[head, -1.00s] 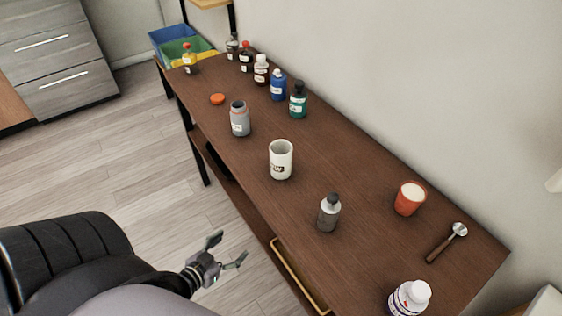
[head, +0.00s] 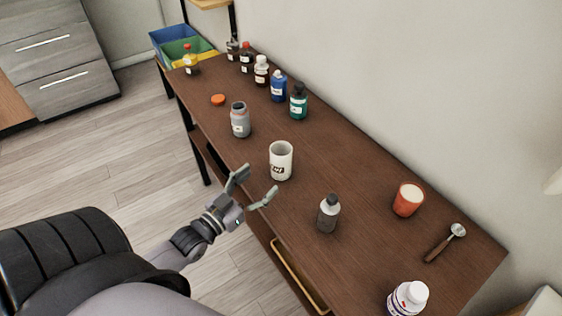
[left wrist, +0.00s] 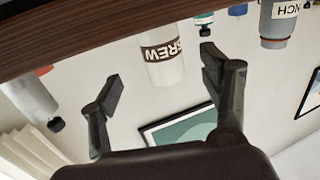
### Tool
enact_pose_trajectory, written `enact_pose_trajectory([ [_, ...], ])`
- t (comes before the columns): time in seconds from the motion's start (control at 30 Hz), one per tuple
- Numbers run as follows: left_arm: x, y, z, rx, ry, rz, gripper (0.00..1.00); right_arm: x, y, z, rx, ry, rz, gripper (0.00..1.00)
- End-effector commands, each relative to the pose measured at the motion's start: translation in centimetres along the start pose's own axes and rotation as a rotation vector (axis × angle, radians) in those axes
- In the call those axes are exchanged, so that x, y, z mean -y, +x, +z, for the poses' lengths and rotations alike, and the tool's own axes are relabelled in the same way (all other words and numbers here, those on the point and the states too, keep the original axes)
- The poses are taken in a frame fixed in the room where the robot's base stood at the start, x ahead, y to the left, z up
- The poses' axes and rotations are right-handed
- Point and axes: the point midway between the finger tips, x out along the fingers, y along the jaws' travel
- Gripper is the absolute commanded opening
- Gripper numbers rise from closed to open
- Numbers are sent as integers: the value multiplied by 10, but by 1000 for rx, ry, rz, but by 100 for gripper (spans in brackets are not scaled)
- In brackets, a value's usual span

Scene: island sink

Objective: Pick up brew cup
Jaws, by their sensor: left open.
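The brew cup (head: 281,161) is a white, open-topped cup with a dark label, standing upright near the front edge of the brown table. In the left wrist view, which is upside down, the cup (left wrist: 163,66) shows its "BREW" label beyond and between the fingertips. My left gripper (head: 256,187) is open and empty, just short of the cup at the table's front edge, apart from it. Its two fingers also show in the left wrist view (left wrist: 160,88). My right gripper is not in view.
A grey bottle with a dark cap (head: 328,213) stands right of the cup, and an open grey jar (head: 240,120) stands left of it. Several bottles line the back left.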

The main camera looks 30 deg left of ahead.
Motion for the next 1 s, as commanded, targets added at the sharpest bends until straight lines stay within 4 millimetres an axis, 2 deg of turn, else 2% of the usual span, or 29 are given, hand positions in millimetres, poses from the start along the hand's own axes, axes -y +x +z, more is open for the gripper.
enact_pose_trajectory([
  [0.03, 0, 11, -2, -4, 0, 0, 71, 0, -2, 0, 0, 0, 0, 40],
  [0.13, 0, 26, -1, -2, 0, 0, 71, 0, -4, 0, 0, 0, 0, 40],
  [0.47, 0, 49, 0, 1, 1, -1, 71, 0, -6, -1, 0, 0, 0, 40],
  [0.7, 1, 81, 2, -1, -1, -1, 71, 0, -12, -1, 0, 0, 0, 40],
  [0.83, 1, 92, 3, 0, -1, -1, 71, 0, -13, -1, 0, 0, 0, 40],
  [1.0, 1, 94, 4, 2, 0, 0, 71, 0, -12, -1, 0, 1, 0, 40],
])
